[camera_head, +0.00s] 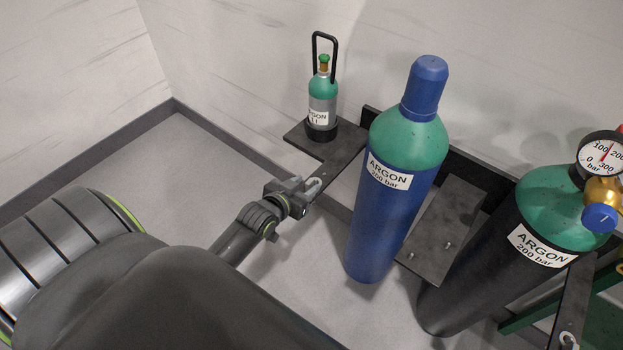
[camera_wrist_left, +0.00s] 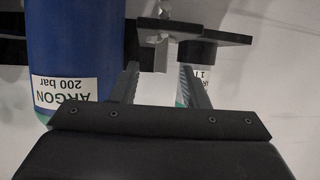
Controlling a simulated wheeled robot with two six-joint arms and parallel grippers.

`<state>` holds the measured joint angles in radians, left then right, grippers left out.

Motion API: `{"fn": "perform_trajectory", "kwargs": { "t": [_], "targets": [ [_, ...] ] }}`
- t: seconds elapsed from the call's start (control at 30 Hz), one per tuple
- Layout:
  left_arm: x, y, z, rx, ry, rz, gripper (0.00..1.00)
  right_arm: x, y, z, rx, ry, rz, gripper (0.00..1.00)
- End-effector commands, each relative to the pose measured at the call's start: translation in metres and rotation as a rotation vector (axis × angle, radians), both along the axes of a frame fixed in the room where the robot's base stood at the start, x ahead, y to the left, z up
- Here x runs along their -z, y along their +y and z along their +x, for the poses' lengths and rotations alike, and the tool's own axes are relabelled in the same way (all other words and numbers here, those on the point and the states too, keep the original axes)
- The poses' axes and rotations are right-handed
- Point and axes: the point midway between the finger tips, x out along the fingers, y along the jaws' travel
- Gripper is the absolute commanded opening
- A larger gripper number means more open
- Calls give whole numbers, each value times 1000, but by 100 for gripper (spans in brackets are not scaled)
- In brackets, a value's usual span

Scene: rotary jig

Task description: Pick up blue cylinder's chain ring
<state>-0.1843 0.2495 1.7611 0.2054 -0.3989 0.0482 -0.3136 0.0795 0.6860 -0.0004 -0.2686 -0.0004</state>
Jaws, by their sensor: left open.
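The blue cylinder (camera_head: 385,220) with a green shoulder and blue cap stands upright in the dark rack; its blue body also shows in the left wrist view (camera_wrist_left: 75,50). A small pale metal ring (camera_head: 314,187), apparently the chain ring, shows at the rack's near edge, left of the blue cylinder. In the left wrist view a pale metal piece (camera_wrist_left: 161,55) shows between the fingers. My left gripper (camera_head: 300,192) is open at the ring; its fingers (camera_wrist_left: 160,72) stand either side of the pale piece. Contact cannot be told. My right gripper is out of view.
A small green and grey argon bottle (camera_head: 322,95) with a black handle stands on the rack's left plate (camera_head: 340,155). A black cylinder (camera_head: 485,270) with a gauge (camera_head: 601,155) stands at the right. The floor at the left (camera_head: 150,160) is clear.

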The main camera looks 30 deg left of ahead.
Motion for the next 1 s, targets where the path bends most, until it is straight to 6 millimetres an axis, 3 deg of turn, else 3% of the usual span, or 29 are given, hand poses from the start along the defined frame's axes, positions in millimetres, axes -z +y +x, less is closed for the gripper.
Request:
{"fn": "perform_trajectory", "kwargs": {
  "t": [0.17,0.5,0.83,1.0],
  "targets": [
    [5,0,9,0,0,-1,41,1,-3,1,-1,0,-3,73],
    [23,2,46,0,0,0,41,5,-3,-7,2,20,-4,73],
    [25,2,50,0,0,0,41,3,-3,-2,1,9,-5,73],
    [25,2,50,0,0,0,19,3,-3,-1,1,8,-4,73]
  ]
}}
